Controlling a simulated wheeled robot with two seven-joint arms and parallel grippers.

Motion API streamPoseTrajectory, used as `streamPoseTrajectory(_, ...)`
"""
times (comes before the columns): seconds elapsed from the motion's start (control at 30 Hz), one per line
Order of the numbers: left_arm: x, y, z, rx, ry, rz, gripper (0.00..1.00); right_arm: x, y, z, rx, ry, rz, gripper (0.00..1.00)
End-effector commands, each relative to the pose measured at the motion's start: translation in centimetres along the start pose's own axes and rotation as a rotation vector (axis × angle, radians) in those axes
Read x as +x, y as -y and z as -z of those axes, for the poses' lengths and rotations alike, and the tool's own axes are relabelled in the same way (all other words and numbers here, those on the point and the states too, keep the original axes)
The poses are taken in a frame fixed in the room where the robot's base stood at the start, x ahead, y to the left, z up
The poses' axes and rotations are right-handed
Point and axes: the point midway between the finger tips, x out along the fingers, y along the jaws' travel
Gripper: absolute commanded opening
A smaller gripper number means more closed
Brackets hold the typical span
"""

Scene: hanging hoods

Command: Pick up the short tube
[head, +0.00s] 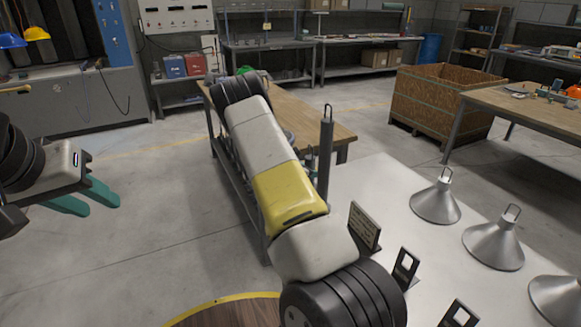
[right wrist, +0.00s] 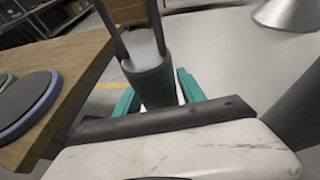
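A grey tube (head: 325,160) with a wire loop on top stands upright near the left edge of the white table, just right of my right arm. In the right wrist view, a grey tube (right wrist: 150,78) with a loop rises between the teal fingers of my right gripper (right wrist: 160,95). The fingers flank it, with a narrow gap showing on the right side; contact on the left is unclear. My left gripper (head: 85,198) is open and empty at the far left, above the floor.
Several cone-shaped metal hoods (head: 436,203) sit on the white table (head: 385,180). Black slotted brackets (head: 405,268) stand along its near left edge. A wooden table (head: 295,105) lies behind my right arm. A wooden crate (head: 440,100) stands farther back. The floor at left is clear.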

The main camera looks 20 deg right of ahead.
Motion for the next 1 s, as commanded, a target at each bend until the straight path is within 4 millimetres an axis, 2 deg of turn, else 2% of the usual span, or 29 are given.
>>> streamPoseTrajectory(0.03, 0.0, 0.0, 0.0, 0.000, 0.000, 0.000, 0.36, 0.0, 0.0, 0.0, 0.000, 0.000, 0.000, 0.35)
streamPoseTrajectory(0.2, 0.0, 0.0, 0.0, 0.000, 0.000, 0.000, 0.36, 0.0, 0.0, 0.0, 0.000, 0.000, 0.000, 0.02)
streamPoseTrajectory(0.23, 0.0, 0.0, 0.0, 0.000, 0.000, 0.000, 0.36, 0.0, 0.0, 0.0, 0.000, 0.000, 0.000, 0.00)
streamPoseTrajectory(0.67, 0.0, 0.0, 0.0, 0.000, 0.000, 0.000, 0.36, -0.2, -0.1, -0.5, 0.003, 0.002, 0.000, 0.00)
streamPoseTrajectory(0.97, 0.0, 0.0, 0.0, 0.000, 0.000, 0.000, 0.36, -1.5, -0.1, -3.6, 0.004, 0.002, -0.001, 0.00)
streamPoseTrajectory(1.0, 0.0, 0.0, 0.0, 0.000, 0.000, 0.000, 0.36, -2.3, 0.1, -3.1, -0.002, -0.001, -0.002, 0.00)
